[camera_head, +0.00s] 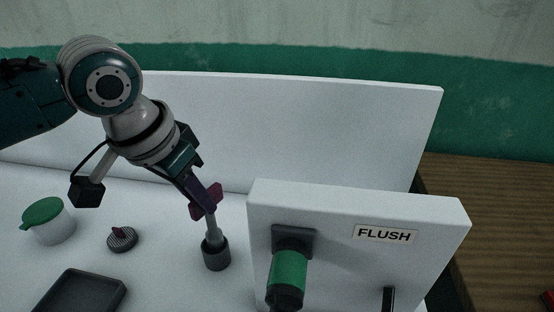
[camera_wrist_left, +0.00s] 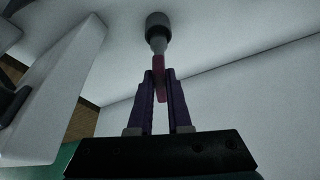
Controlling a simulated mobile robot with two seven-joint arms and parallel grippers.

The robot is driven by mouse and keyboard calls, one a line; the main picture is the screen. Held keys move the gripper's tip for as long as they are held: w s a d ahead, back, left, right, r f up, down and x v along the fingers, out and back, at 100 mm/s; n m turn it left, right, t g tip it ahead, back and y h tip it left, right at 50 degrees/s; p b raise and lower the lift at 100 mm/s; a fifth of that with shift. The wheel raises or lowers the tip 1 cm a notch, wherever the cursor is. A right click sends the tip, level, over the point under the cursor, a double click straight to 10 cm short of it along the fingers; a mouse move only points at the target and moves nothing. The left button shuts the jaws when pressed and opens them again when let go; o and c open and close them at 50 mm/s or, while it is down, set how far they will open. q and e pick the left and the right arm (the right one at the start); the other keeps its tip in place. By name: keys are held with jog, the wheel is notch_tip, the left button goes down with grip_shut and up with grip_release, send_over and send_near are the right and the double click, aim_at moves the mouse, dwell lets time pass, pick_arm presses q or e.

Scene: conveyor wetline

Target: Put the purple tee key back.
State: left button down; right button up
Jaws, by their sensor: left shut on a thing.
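The purple tee key (camera_head: 207,200) has a crossbar handle and a grey shaft that runs down to a dark round holder (camera_head: 217,257) on the white surface. The shaft's lower end is at or in the holder's mouth; the depth cannot be told. My left gripper (camera_head: 204,196) is shut on the tee key's handle from above. In the left wrist view, the key's reddish-purple handle (camera_wrist_left: 159,66) is between the two fingers (camera_wrist_left: 160,88), with the shaft and dark holder (camera_wrist_left: 158,22) beyond. My right gripper is not in view.
A white panel (camera_head: 340,210) with a FLUSH label (camera_head: 385,234) and a green-bodied fitting (camera_head: 289,270) stands just right of the holder. A green-lidded cup (camera_head: 48,222), a dark knurled knob (camera_head: 122,239) and a black tray (camera_head: 80,294) are on the left. A white back wall (camera_head: 320,130) rises behind.

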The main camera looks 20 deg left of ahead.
aim_at(201, 215)
pick_arm(q)
jog(key=shift+f, duration=1.95)
jog(key=shift+b, duration=0.3)
jog(key=shift+f, duration=0.15)
jog(key=c, duration=0.9)
grip_release()
jog(key=shift+o, duration=0.2)
